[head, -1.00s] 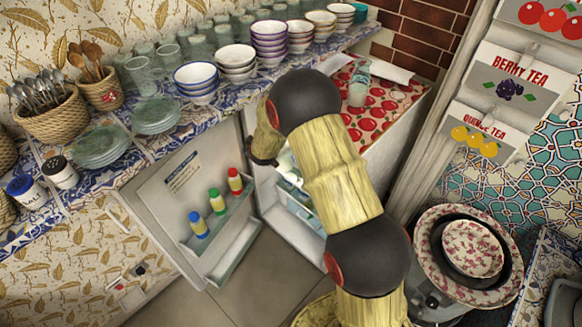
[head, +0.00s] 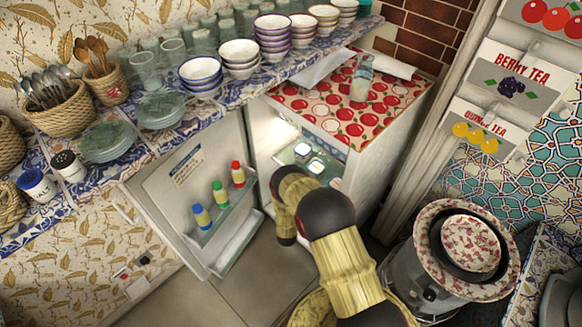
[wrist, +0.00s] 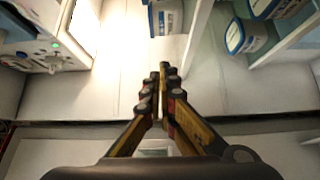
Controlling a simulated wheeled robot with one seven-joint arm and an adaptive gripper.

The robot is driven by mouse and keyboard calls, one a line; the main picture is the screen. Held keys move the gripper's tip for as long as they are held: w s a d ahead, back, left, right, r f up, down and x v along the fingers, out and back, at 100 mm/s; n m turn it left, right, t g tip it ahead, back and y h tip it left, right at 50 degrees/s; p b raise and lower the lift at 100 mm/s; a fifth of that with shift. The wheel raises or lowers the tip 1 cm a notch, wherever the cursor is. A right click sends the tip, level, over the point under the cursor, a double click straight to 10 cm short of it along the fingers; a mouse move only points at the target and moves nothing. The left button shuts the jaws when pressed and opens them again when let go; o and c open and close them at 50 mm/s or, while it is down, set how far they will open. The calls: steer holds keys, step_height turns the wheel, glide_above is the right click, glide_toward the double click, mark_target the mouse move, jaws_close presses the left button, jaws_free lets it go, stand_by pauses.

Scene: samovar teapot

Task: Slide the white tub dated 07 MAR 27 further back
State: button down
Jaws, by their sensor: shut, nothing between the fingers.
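My gripper (wrist: 162,78) shows in the wrist view with its fingers shut together and nothing between them. Ahead of it, at the top edge, is a white tub with blue parts (wrist: 166,18), cut off by the frame and apart from the fingertips. Two more white-and-blue tubs show at the upper right, a nearer one (wrist: 246,38) and one behind it (wrist: 270,8). In the head view, pale-lidded tubs (head: 316,166) sit inside the open fridge. No date is readable, so I cannot tell which tub is 07 MAR 27. My gripper's fingers cannot be made out in the head view.
The fridge door (head: 180,190) stands open to the left, with several capped bottles (head: 220,195) in its rack. The fridge top has an apple-print cover (head: 340,120) and a glass jar (head: 361,80). In the wrist view, shelf walls (wrist: 198,40) flank the fingers.

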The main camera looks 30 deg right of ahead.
mark_target(303, 153)
steer(key=b+x, duration=0.1)
steer(key=x, duration=0.3)
steer(key=d+b+x, duration=0.1)
steer(key=x, duration=0.3)
steer(key=s+d+b+x, duration=0.1)
steer(key=b+x, duration=0.1)
steer(key=x, duration=0.1)
steer(key=shift+w+d, duration=0.15)
steer(key=shift+w, duration=0.25)
steer(key=shift+w+d, duration=0.2)
steer(key=shift+d, duration=0.25)
steer(key=shift+s+d, duration=0.1)
